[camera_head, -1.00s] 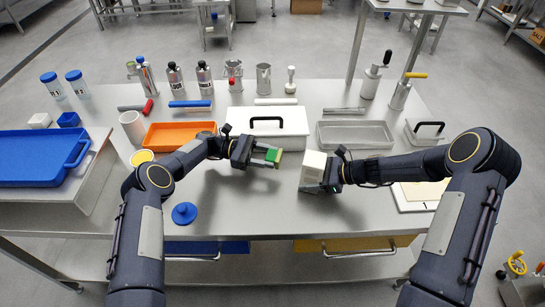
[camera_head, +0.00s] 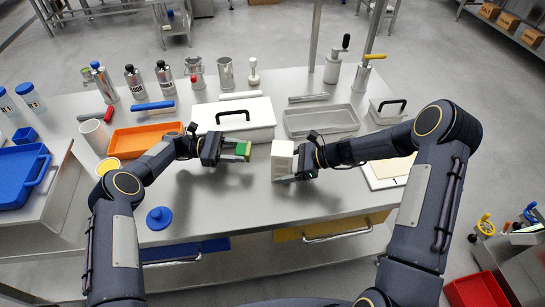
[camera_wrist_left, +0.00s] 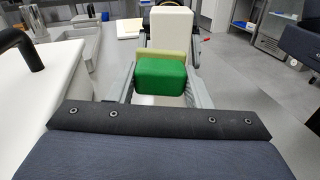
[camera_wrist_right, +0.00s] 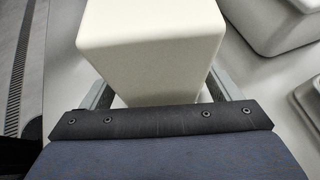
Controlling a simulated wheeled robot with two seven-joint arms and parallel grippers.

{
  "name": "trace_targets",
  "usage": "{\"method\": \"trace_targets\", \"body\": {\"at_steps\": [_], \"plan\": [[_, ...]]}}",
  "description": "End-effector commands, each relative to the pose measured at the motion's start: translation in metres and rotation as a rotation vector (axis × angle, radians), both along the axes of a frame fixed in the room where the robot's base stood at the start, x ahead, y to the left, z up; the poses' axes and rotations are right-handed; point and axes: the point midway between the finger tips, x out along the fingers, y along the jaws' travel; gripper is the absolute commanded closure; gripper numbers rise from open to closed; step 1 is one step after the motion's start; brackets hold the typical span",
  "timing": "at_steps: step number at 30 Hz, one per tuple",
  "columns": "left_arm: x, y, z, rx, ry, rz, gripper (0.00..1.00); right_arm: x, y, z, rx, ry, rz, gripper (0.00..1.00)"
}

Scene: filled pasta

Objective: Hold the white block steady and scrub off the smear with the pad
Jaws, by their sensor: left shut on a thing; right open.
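The white block (camera_head: 282,158) stands on the steel table near its middle. My right gripper (camera_head: 288,177) is open, with its fingers on either side of the block's lower part. The block also fills the upper middle of the right wrist view (camera_wrist_right: 150,45). I cannot make out a smear on the faces that show. My left gripper (camera_head: 241,152) is shut on the pad (camera_head: 243,149), which is green with a yellowish layer. The left wrist view shows the pad (camera_wrist_left: 161,76) between the fingers, facing the block (camera_wrist_left: 170,28) with a gap between them.
Behind the grippers stand a white case with a black handle (camera_head: 235,115), an orange tray (camera_head: 145,138) and a grey tray (camera_head: 320,121). A blue lid (camera_head: 159,217) lies at the front left. A board (camera_head: 388,172) lies to the right. The front middle of the table is clear.

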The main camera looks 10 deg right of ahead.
Motion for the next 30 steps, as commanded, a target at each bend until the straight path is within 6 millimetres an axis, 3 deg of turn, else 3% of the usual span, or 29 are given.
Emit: {"method": "trace_targets", "body": {"at_steps": [9,15,30], "plan": [[0.0,0.0,0.0,0.0,0.0,0.0,0.8,-0.017,-0.057,0.032,-0.003,-0.002,-0.004,0.16],[0.0,0.0,0.0,0.0,0.0,0.0,0.8,-0.025,-0.082,0.047,0.0,-0.001,-0.002,0.16],[-0.004,0.002,0.004,0.0,0.0,0.009,0.8,-0.032,-0.089,0.062,-0.027,-0.029,0.025,0.16]]}}
